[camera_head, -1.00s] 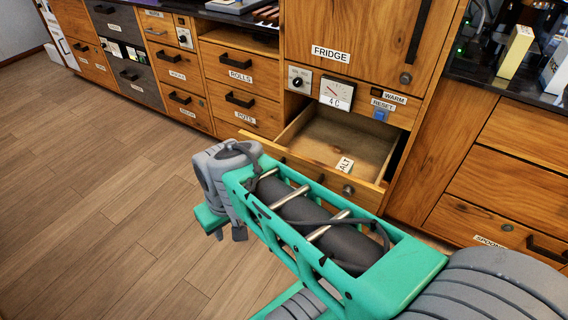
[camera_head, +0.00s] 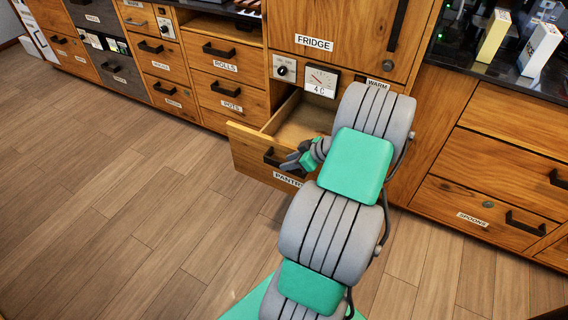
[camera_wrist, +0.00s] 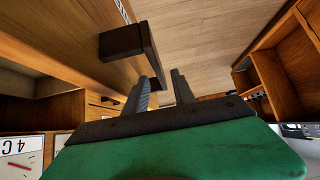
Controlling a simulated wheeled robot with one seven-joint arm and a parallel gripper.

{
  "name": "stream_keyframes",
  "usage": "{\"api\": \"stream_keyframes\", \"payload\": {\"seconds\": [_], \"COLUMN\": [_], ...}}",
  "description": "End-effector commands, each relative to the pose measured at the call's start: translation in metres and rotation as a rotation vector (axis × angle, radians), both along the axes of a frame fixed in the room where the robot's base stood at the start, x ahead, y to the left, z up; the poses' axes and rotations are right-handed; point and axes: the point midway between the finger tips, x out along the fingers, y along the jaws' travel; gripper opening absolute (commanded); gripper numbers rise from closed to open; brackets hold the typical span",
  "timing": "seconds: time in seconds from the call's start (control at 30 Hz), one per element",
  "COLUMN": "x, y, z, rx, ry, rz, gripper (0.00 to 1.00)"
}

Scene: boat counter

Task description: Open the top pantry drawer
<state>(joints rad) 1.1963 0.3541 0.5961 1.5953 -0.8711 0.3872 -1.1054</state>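The pantry drawer (camera_head: 248,152), with a wooden front, a dark bar handle and a partly covered "PANTRY" label, stands pulled out below the fridge panel. Part of its bare interior shows; my arm hides its right side. My gripper (camera_head: 293,160) is at the drawer front, beside the handle. In the wrist view, the dark handle (camera_wrist: 124,40) stands out from the drawer front (camera_wrist: 60,35).
The rolls drawer (camera_head: 213,59) and pots drawer (camera_head: 231,97) are shut to the left. The spoons drawer (camera_head: 480,209) is shut to the right. The fridge door (camera_head: 345,40) is above. The wooden floor (camera_head: 120,210) at front left is clear.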

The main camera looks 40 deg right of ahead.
Motion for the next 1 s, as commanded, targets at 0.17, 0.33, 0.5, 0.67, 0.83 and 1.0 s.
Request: {"api": "stream_keyframes", "payload": {"seconds": [0.17,0.33,0.5,0.67,0.83,1.0], "x": [0.018,0.022,0.022,0.022,0.022,0.022], "y": [0.007,0.008,0.008,0.008,0.008,0.008], "z": [-0.019,-0.023,-0.023,-0.023,-0.023,-0.023], "rx": [0.000,-0.001,0.000,-0.001,0.000,0.000], "ry": [0.001,0.002,0.002,0.002,0.002,0.002], "rz": [0.001,-0.001,-0.002,-0.001,-0.001,-0.001], "gripper": [0.31,0.31,0.28,0.15,0.01,0.00]}}
